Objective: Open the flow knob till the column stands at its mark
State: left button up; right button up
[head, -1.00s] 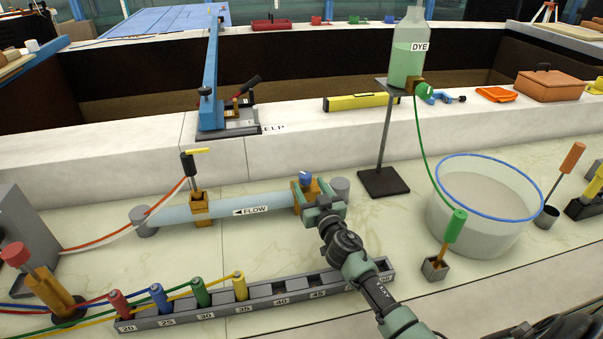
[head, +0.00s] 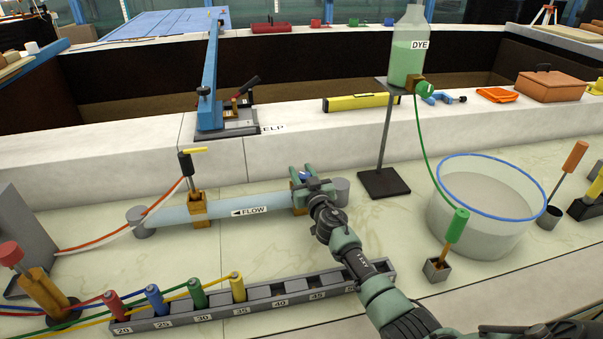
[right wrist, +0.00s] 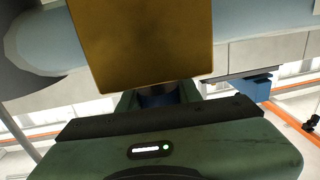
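The flow knob (head: 304,175) is a small blue knob on the brass block at the right end of the glass tube (head: 270,199), which carries a FLOW arrow pointing left. My right gripper (head: 307,178) is at the knob, its fingers around it. In the right wrist view the brass block (right wrist: 140,40) fills the upper middle, and a strip of the blue knob (right wrist: 158,95) shows between the fingers. Whether the fingers press on the knob is hidden. I cannot pick out a column with a mark. My left gripper is not in view.
A grey rack (head: 180,318) with several coloured plugs lies in front of the tube. A DYE bottle (head: 408,62) on a stand, a clear tub (head: 478,235) and a green-handled plug (head: 457,225) are to the right. Cables run at left.

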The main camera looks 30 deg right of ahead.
grip_shut()
jog(key=shift+n+y, duration=0.3)
jog(key=shift+y, duration=0.2)
jog(key=n+y, duration=0.1)
jog(key=y, duration=0.1)
jog(key=shift+a+n+y+p, duration=0.2)
jog(key=shift+n+y+p, duration=0.15)
jog(key=shift+n+y, duration=0.05)
jog(key=shift+a+n+y, duration=0.15)
jog(key=shift+n+y, duration=0.65)
jog(key=shift+y, duration=0.4)
jog(key=shift+a+f+n+g+y+b, duration=0.1)
jog(key=shift+a+n+g+y+b, duration=0.15)
jog(key=shift+n+y, duration=0.65)
jog(key=shift+s+a+n+g+y+b, duration=0.15)
jog(key=shift+n+g+y+b, duration=0.3)
jog(key=shift+y, duration=0.45)
jog(key=shift+a+n+g+y+b, duration=0.15)
jog(key=shift+n+g+y+b, duration=0.25)
jog(key=shift+y, duration=0.5)
